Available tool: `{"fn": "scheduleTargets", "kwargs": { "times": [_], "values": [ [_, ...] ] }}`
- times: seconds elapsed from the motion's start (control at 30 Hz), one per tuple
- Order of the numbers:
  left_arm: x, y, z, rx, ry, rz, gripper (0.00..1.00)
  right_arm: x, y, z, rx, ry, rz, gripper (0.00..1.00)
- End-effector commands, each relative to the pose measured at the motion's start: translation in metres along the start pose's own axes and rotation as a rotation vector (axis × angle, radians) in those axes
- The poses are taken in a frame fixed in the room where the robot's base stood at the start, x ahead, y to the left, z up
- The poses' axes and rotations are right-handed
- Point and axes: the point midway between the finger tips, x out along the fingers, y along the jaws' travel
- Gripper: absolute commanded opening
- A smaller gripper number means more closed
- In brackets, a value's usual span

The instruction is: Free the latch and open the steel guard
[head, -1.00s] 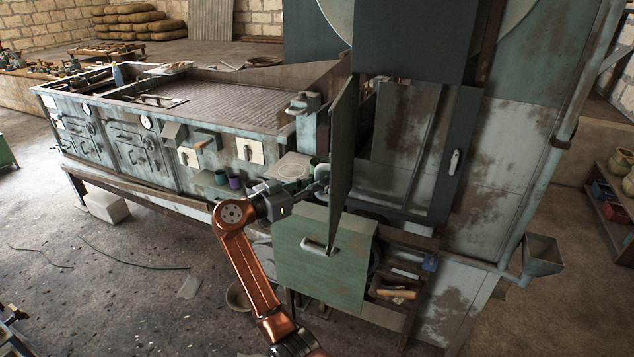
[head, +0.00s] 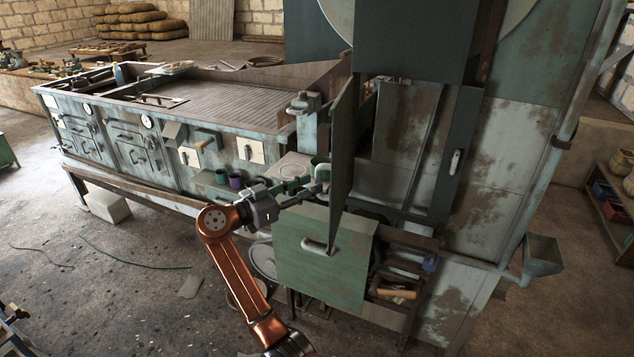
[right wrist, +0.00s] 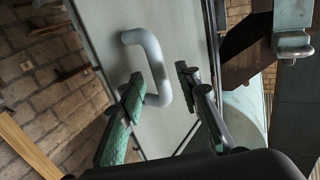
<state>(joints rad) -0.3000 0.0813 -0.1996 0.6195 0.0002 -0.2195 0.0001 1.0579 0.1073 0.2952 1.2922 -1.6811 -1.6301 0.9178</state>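The steel guard (head: 343,150) is a dark panel swung out from the machine, seen nearly edge-on in the head view. In the right wrist view its pale face (right wrist: 195,35) bears a grey D-shaped handle (right wrist: 152,62). My right gripper (head: 312,188) is at the guard's left side. In the right wrist view my right gripper (right wrist: 160,84) has its green-padded fingers apart, with the handle's lower end between or just beyond them, not visibly clamped. A pale lever (head: 455,162), perhaps the latch, stands on the dark post right of the opening. My left gripper is out of view.
A green drawer front (head: 322,262) with a handle juts out below the guard. A long bench (head: 200,125) with cups on its shelf runs left. A metal hopper (head: 542,255) sticks out at right. The floor (head: 110,270) at front left is mostly clear.

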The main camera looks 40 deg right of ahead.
Motion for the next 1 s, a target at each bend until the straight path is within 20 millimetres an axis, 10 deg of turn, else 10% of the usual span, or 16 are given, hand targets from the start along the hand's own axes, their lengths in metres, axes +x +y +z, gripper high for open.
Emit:
{"fn": "scheduleTargets", "kwargs": {
  "times": [0.4,1.0],
  "values": [
    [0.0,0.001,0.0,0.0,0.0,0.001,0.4,-0.074,-0.002,-0.001,0.001,0.0,-0.001,0.31],
    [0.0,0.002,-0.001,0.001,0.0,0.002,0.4,-0.082,-0.001,0.0,0.001,0.0,0.0,0.31]
  ]
}}
